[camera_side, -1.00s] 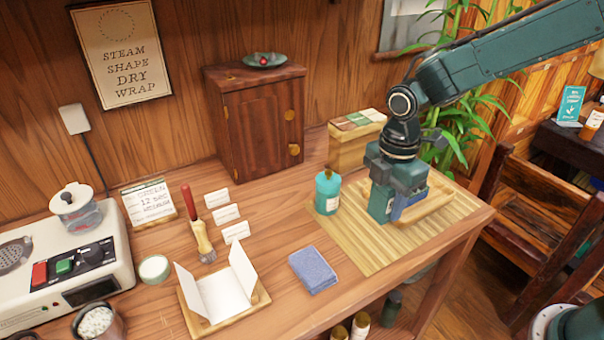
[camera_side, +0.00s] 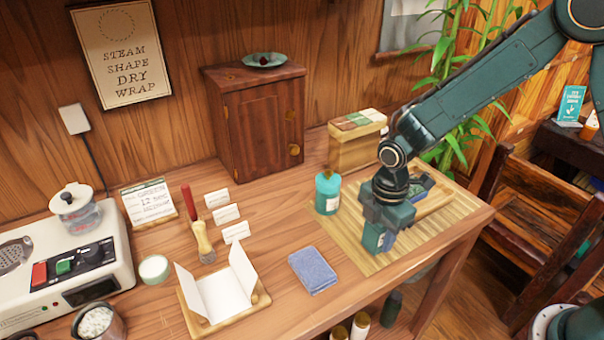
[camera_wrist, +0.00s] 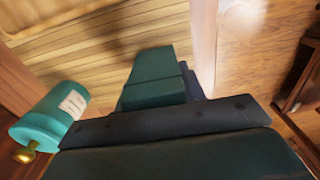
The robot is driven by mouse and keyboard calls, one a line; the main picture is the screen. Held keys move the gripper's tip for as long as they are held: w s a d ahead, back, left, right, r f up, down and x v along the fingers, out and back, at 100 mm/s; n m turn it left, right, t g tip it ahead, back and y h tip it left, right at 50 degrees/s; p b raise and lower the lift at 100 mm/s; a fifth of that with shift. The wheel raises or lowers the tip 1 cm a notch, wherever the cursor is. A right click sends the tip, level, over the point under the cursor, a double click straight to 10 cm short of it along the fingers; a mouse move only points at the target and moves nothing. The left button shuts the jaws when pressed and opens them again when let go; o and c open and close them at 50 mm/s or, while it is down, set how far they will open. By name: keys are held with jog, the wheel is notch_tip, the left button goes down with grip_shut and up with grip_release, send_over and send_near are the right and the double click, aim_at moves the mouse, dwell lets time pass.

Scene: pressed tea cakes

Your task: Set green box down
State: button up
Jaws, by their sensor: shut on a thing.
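My gripper (camera_side: 380,240) is low over the slatted bamboo mat, toward its front edge. It is shut on the green box (camera_side: 373,239), a small dark-green box whose lower part shows below the jaws. In the wrist view the green box (camera_wrist: 155,70) stands out beyond the dark gripper body, over the mat. The jaws hide much of the box. I cannot tell whether its underside touches the mat (camera_side: 350,238).
A teal bottle (camera_side: 327,194) stands left of my gripper. A wooden tray (camera_side: 440,194) with blue and green items lies behind right. A blue folded cloth (camera_side: 313,270) lies front left. A wooden box of colored packets (camera_side: 357,140) stands behind. The table's front edge is close.

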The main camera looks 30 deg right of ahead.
jog(key=shift+f, duration=0.45)
jog(key=shift+f, duration=0.1)
jog(key=o, duration=1)
notch_tip(320, 180, up, 12)
jog(key=shift+r, duration=0.1)
jog(key=shift+r, duration=0.1)
dwell(0.6)
